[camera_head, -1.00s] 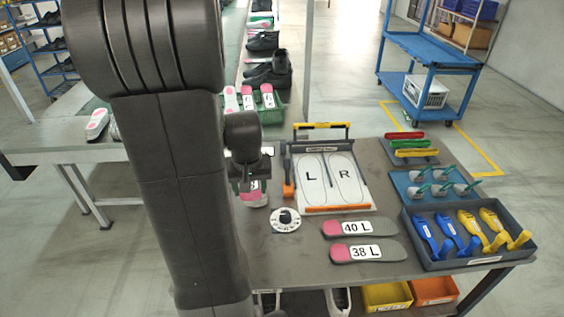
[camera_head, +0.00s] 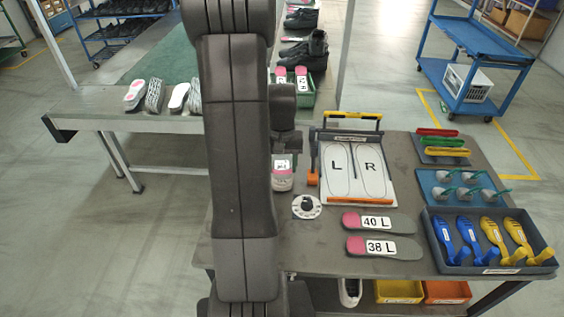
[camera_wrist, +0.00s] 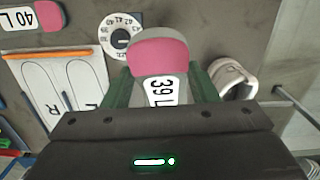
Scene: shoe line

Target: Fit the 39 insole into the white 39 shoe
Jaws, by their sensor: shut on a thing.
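The 39 L insole (camera_wrist: 160,55), grey with a pink end and a white label, is held in my gripper (camera_wrist: 162,88). The green fingers are shut on its two sides, and its pink end points away from my wrist. A white shoe (camera_wrist: 238,78) stands on the table, just right of the insole in the wrist view and apart from it. My arm hides part of this area.
A round size dial (camera_head: 306,207) and an L/R board (camera_head: 356,172) are close by on the table. The 40 L (camera_head: 378,222) and 38 L (camera_head: 384,247) insoles lie in front. A tray of blue and yellow tools (camera_head: 490,240) fills the right. White shoes (camera_head: 182,97) stand on the left bench.

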